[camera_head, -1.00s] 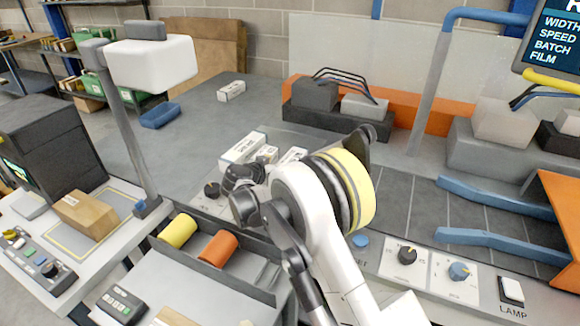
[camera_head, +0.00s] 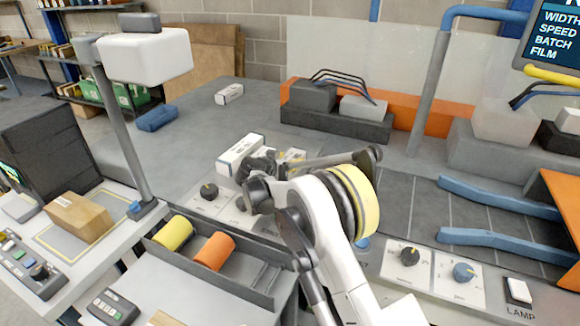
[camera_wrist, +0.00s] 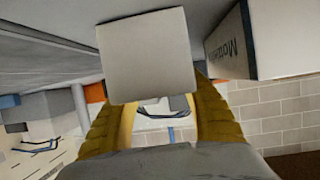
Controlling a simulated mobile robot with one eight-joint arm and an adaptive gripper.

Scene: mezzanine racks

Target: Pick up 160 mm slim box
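My gripper (camera_head: 262,166) is low over the worktop beside the group of white boxes, seen from the side in the head view. In the wrist view its yellow fingers (camera_wrist: 165,112) stand apart, with background visible between them. A plain pale box end (camera_wrist: 147,56) fills the space ahead and covers part of the fingers; I cannot tell whether they touch it. A white printed box (camera_head: 238,153) lies just left of the gripper, and another small box (camera_head: 292,156) shows behind it, partly hidden by my arm. Which one is the 160 mm slim box is unclear.
A lettered box (camera_wrist: 232,45) is close on the right in the wrist view. Another white box (camera_head: 229,94) lies farther back. A tray (camera_head: 262,277) with yellow and orange rolls and control knobs (camera_head: 209,190) lie in front. Dark blocks (camera_head: 335,120) stand behind.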

